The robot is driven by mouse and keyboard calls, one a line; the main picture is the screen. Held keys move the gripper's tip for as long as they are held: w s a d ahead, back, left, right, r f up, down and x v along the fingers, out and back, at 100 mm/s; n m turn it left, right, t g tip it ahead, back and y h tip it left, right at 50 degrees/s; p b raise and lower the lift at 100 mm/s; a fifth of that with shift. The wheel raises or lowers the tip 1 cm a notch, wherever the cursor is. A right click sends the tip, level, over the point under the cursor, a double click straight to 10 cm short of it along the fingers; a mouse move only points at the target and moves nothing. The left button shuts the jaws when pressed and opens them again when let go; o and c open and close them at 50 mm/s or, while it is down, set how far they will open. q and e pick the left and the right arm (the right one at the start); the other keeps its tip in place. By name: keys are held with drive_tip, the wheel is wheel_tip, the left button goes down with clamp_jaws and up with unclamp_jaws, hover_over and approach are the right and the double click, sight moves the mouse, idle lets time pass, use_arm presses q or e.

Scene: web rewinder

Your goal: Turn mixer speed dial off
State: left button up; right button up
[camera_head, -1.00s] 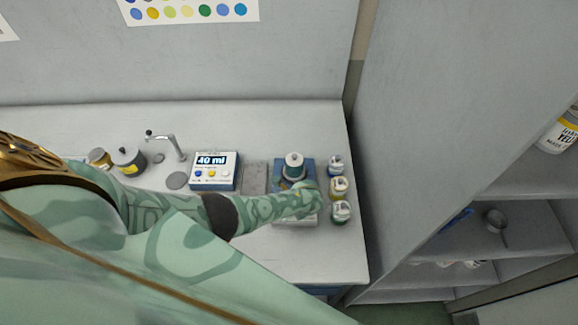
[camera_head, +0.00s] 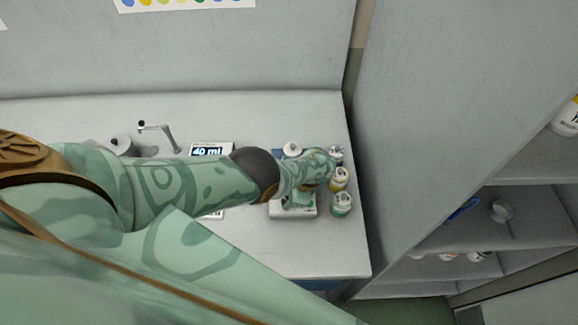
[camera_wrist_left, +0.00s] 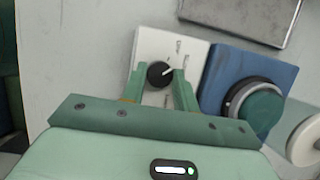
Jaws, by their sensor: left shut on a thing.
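The mixer has a blue body (camera_wrist_left: 222,78) and a white front panel (camera_head: 279,211), which also shows in the wrist view (camera_wrist_left: 150,45). The black speed dial (camera_wrist_left: 158,73) with a white pointer line sits on that panel; small lettering beside it is too small to read. My left gripper (camera_wrist_left: 160,78) is shut on the dial, one green finger on each side. In the head view my left gripper (camera_head: 297,199) is over the panel and hides the dial. A round cup with a green content (camera_wrist_left: 262,105) stands on the blue body. My right gripper is out of view.
Several lidded jars (camera_head: 341,204) stand close to the right of the mixer. A dispenser with a display (camera_head: 208,150) and a tap (camera_head: 160,132) are to the left, partly behind my arm. A tall shelf unit (camera_head: 420,110) rises at the right.

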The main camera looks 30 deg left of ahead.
use_arm(q)
drive_tip(key=shift+a+n+g+h+b, duration=0.1)
drive_tip(key=shift+n+g+h+b, duration=0.35)
drive_tip(key=shift+n, duration=0.7)
drive_tip(key=shift+a+n+g+h+b, duration=0.2)
drive_tip(key=shift+n+b, duration=0.3)
drive_tip(key=shift+n, duration=0.65)
drive_tip(key=shift+d, duration=0.15)
drive_tip(key=o, duration=1)
drive_tip(key=shift+c, duration=0.2)
drive_tip(key=shift+w, duration=0.1)
drive_tip(key=p+v, duration=0.7)
drive_tip(key=v, duration=0.9)
drive_tip(key=shift+r, duration=0.1)
